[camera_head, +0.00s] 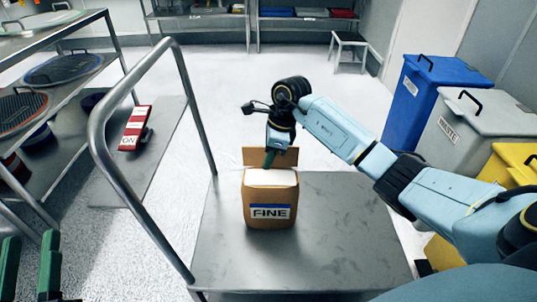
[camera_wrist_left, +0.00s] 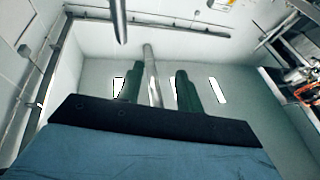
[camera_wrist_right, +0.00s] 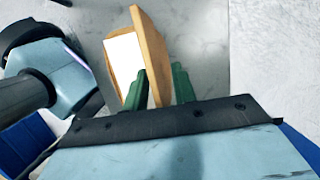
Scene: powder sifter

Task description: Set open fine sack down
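The fine sack (camera_head: 270,205) is a brown upright pack with a "FINE" label and an open top showing white inside. It stands upright on the grey cart platform (camera_head: 340,235), and I see no gap beneath it. Its brown flap stands up at the back. My right gripper (camera_head: 268,157) comes down at this flap. In the right wrist view the flap (camera_wrist_right: 153,50) runs between the two green fingers, which look closed on it, and the white top shows beside it. My left gripper (camera_head: 30,262) is open and empty at the lower left.
The cart's grey handle rail (camera_head: 185,90) rises left of the sack. Blue (camera_head: 430,100), grey waste (camera_head: 470,125) and yellow bins stand at the right. The platform around the sack is clear.

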